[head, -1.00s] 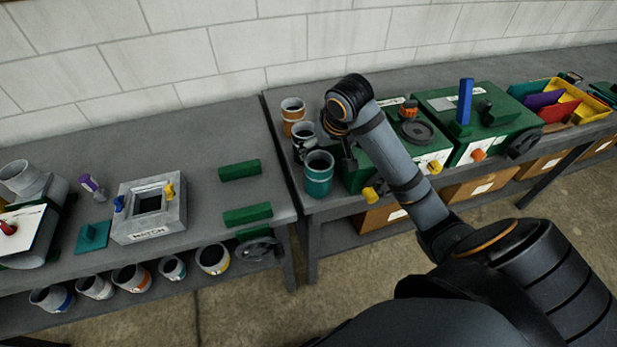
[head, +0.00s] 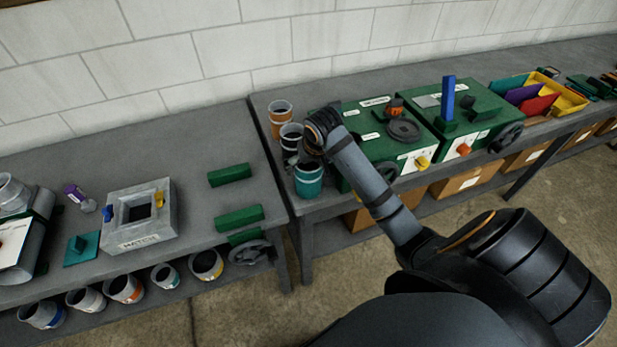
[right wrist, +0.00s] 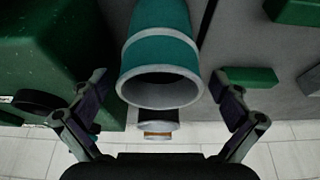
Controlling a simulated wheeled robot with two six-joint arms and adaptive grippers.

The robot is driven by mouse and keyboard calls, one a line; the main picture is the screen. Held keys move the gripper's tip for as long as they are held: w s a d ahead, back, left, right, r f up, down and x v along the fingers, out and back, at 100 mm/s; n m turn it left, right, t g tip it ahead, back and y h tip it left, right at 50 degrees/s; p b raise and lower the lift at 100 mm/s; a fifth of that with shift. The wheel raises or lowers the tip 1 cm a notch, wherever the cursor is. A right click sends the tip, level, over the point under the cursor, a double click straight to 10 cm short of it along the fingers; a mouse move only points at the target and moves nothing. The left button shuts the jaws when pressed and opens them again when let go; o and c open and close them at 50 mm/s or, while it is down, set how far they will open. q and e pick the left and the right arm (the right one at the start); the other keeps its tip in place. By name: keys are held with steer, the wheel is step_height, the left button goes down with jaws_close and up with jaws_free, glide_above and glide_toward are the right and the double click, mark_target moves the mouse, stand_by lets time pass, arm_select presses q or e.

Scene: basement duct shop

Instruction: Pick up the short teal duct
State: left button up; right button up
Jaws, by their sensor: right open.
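The short teal duct (head: 309,181) stands upright at the front left corner of the right bench. In the right wrist view the teal duct (right wrist: 160,55) shows a pale rim, a pale band and a dark open mouth. My right gripper (right wrist: 158,80) is open and empty, with one finger on each side of the duct's mouth in that view. I cannot tell whether a finger touches it. In the head view my right wrist is just behind and above the duct and hides most of the gripper. My left gripper is not in view.
A grey-white duct (head: 291,137) and an orange-banded duct (head: 280,113) stand behind the teal one. A green machine (head: 362,120) is close on the right. The left bench holds green blocks (head: 238,217) and a grey hatch frame (head: 165,232).

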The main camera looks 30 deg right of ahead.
mark_target(309, 170)
steer(key=shift+w+f, duration=0.15)
steer(key=shift+f, duration=0.15)
steer(key=c, duration=1.8)
steer(key=shift+r, duration=0.1)
steer(key=shift+r, duration=0.35)
step_height(309, 170, up, 3)
steer(key=shift+f+b, duration=0.1)
steer(key=shift+b, duration=0.65)
steer(key=s+r, duration=0.1)
steer(key=r, duration=0.1)
steer(key=s+a+r, duration=0.1)
steer(key=s+r, duration=0.1)
steer(key=shift+s+a, duration=0.1)
steer(key=shift+a, duration=0.1)
steer(key=s+a+r+p, duration=0.1)
steer(key=s+p, duration=0.2)
steer(key=s+a+r+p, duration=0.2)
steer(key=s+p, duration=0.1)
steer(key=s+a+r+p, duration=0.1)
steer(key=s+r+p, duration=0.1)
steer(key=s+p, duration=0.1)
steer(key=shift+s+a+r, duration=0.25)
